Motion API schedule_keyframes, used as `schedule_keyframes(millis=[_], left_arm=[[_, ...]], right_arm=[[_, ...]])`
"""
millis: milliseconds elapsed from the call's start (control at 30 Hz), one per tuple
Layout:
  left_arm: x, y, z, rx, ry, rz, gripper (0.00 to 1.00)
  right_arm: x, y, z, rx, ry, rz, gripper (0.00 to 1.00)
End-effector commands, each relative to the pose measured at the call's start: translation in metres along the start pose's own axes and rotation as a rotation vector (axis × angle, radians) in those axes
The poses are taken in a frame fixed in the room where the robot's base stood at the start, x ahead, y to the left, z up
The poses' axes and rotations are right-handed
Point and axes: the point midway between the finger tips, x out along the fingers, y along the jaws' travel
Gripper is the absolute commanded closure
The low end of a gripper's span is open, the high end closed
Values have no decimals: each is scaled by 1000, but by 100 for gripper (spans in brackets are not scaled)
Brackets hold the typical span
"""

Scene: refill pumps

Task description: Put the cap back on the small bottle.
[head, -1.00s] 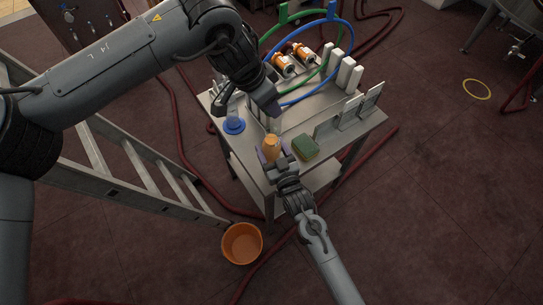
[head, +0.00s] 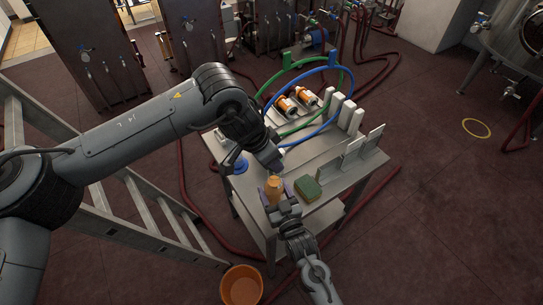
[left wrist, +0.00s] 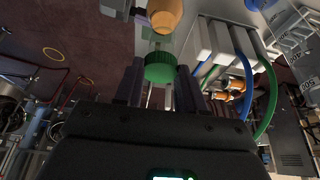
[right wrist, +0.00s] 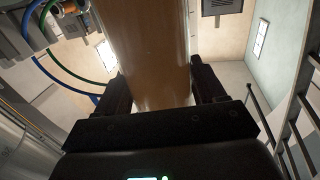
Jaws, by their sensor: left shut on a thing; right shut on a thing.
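The small orange bottle (head: 272,187) is at the near edge of the metal table, between the fingers of my right gripper (head: 275,194). In the right wrist view the bottle (right wrist: 153,60) fills the space between the fingers, which are shut on it. My left gripper (head: 272,165) is just above the bottle. In the left wrist view the green cap (left wrist: 160,68) is held between its fingers, with the orange bottle (left wrist: 165,14) just beyond it. The cap is hidden in the head view. A small gap seems to show between cap and bottle.
A green sponge (head: 307,188) lies on the table (head: 330,187) right of the bottle. A blue item (head: 239,164) stands to the left. Hoses, orange-and-white pumps (head: 286,105) and white blocks are at the back. An orange bucket (head: 241,287) and a ladder (head: 150,225) are nearby.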

Motion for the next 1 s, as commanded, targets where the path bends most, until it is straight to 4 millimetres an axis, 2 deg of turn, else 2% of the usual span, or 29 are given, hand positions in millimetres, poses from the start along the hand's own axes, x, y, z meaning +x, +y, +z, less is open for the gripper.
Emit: schedule_keyframes(millis=[367, 733, 1000], left_arm=[[0, 0, 0, 0, -1, 0, 88], [15, 0, 7, -1, -1, 1, 88], [16, 0, 7, 0, -1, 1, 88]], right_arm=[[0, 0, 0, 0, -1, 0, 85], [0, 0, 0, 0, -1, 0, 85], [0, 0, 0, 0, -1, 0, 85]])
